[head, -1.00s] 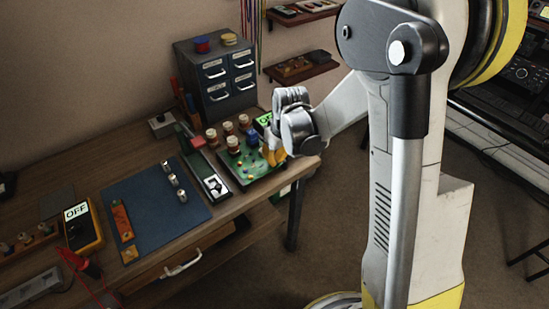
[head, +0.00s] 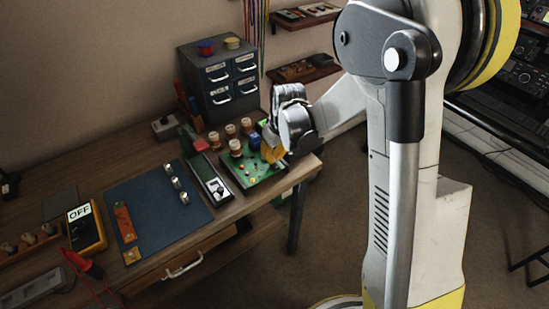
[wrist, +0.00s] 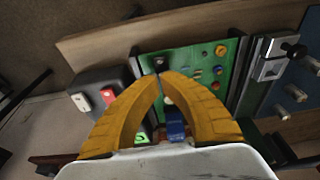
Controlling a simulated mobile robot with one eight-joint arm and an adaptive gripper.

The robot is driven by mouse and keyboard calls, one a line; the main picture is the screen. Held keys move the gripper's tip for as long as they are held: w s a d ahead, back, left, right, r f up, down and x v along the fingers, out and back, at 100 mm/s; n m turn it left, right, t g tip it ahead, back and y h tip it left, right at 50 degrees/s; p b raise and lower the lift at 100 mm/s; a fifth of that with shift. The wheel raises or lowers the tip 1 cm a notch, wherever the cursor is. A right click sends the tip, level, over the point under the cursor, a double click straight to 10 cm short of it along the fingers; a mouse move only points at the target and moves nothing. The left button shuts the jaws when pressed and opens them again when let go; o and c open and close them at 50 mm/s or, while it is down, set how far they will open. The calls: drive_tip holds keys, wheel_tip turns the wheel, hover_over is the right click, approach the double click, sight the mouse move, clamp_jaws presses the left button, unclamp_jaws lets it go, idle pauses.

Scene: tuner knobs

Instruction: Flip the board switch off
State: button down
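The green circuit board (head: 264,173) lies at the right end of the workbench, and it also shows in the wrist view (wrist: 200,52). A small dark part (wrist: 160,63) stands on its edge just beyond my fingertips; it may be the board switch, but its position is unclear. My gripper (wrist: 163,76) has yellow fingers whose tips come together over the board, with nothing visible between them. In the head view my gripper (head: 272,157) hangs low over the board's right side. I cannot tell whether the tips touch the dark part.
Several brown capped cylinders (head: 231,131) and a blue part (wrist: 175,124) stand close to the fingers. A dark box with red and white switches (wrist: 108,97) sits beside the board. A blue mat (head: 145,210), a meter (head: 86,228) and a drawer cabinet (head: 218,75) share the bench.

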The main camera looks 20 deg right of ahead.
drive_tip(key=s+p+v, duration=0.1)
drive_tip(key=p+v, duration=0.4)
drive_tip(key=v, duration=0.7)
drive_tip(key=shift+s+d+r, duration=0.15)
drive_tip(key=shift+d+r, duration=0.05)
drive_tip(key=shift+r, duration=0.05)
drive_tip(key=s+r+m+t, duration=0.1)
drive_tip(key=s+r+t, duration=0.1)
drive_tip(key=s+r, duration=0.3)
drive_tip(key=s+r+m+t, duration=0.2)
drive_tip(key=s+r, duration=0.3)
drive_tip(key=s, duration=0.8)
drive_tip(key=shift+s+a+r+m+t+h, duration=0.2)
drive_tip(key=shift+r+m+t+h, duration=0.1)
drive_tip(key=shift+r+t+h, duration=0.1)
drive_tip(key=shift+f, duration=0.1)
